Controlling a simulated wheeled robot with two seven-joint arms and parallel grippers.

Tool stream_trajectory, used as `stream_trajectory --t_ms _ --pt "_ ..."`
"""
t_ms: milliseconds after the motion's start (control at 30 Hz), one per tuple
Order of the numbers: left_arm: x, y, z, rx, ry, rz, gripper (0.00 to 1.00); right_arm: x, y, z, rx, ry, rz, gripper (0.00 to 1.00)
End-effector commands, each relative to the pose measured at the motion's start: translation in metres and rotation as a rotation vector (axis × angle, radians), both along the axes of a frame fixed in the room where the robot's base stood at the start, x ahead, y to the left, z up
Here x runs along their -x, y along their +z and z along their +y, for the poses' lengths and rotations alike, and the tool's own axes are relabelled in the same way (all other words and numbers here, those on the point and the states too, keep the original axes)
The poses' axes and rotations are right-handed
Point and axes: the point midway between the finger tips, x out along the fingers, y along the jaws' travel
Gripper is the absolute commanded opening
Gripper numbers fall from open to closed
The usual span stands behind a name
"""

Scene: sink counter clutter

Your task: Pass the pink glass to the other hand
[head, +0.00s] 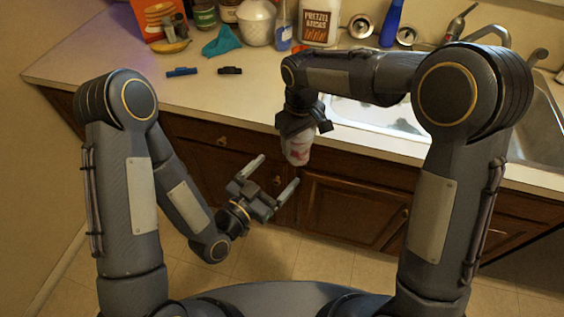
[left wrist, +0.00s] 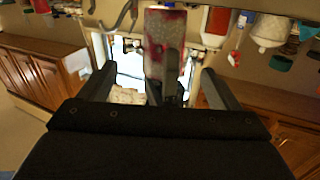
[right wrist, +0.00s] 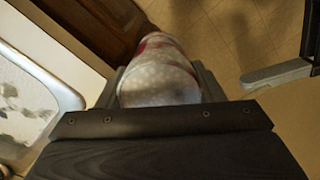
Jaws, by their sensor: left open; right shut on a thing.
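The pink glass (head: 298,148), pale with pink-red patches, hangs in front of the counter edge in the head view. My right gripper (head: 300,128) points down and is shut on its upper part. The glass fills the middle of the right wrist view (right wrist: 160,75), between the fingers. My left gripper (head: 276,176) is open and empty, to the left of and lower than the glass, its fingers pointing up and right toward it. In the left wrist view the glass (left wrist: 165,45) shows beyond and between the open fingers, apart from them.
The counter edge and wooden cabinets (head: 345,212) are just behind the glass. The sink (head: 540,125) is at right. A pretzel jar (head: 320,22), a white pot (head: 257,22), a teal cloth (head: 222,42) and several other items stand at the back. The floor in front is clear.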

Motion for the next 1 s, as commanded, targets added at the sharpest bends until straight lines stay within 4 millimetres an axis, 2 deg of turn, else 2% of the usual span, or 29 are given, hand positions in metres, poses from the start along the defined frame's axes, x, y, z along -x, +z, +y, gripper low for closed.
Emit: stream_trajectory --t_ms 400,600,800,1000 --pt "-0.057 0.001 -0.046 0.001 0.000 -0.003 0.84 0.000 0.000 0.000 -0.001 0.000 -0.001 0.29" --pt "-0.079 0.001 -0.064 0.001 0.000 -0.002 0.84 0.000 0.000 0.000 -0.001 0.000 -0.001 0.29" --pt "-0.089 0.001 -0.071 0.002 0.001 0.001 0.84 0.000 0.000 0.000 -0.001 0.000 -0.001 0.29" --pt "-0.090 0.000 -0.072 0.001 0.001 0.002 0.84 0.000 0.000 0.000 -0.001 0.000 -0.001 0.29"
